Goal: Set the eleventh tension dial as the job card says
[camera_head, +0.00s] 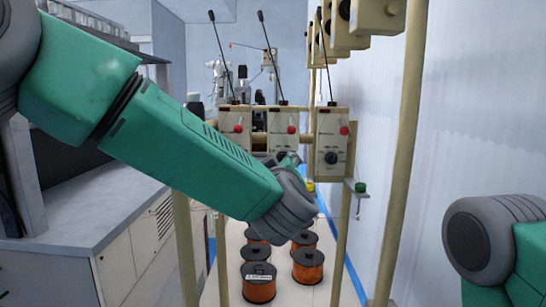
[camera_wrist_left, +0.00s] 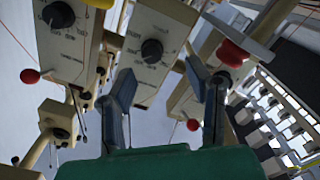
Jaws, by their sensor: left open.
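A row of beige tension boxes shows in the head view. The right one (camera_head: 329,160) has a black dial (camera_head: 331,157) and a red knob on its face. My left gripper (camera_head: 291,159) is in front of the row, beside that box. In the left wrist view its two fingers (camera_wrist_left: 160,82) are spread, with nothing between them. A black dial (camera_wrist_left: 152,50) on a beige box face lies beyond the fingertips, apart from them. Another black dial (camera_wrist_left: 58,15) is at the upper left. The scale marks are too small to read. I cannot tell which dial is the eleventh.
A beige post (camera_head: 400,150) rises at the right, before a white wall. A grey-topped cabinet (camera_head: 105,215) stands at the left. A green button (camera_head: 360,187) sits on a bracket.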

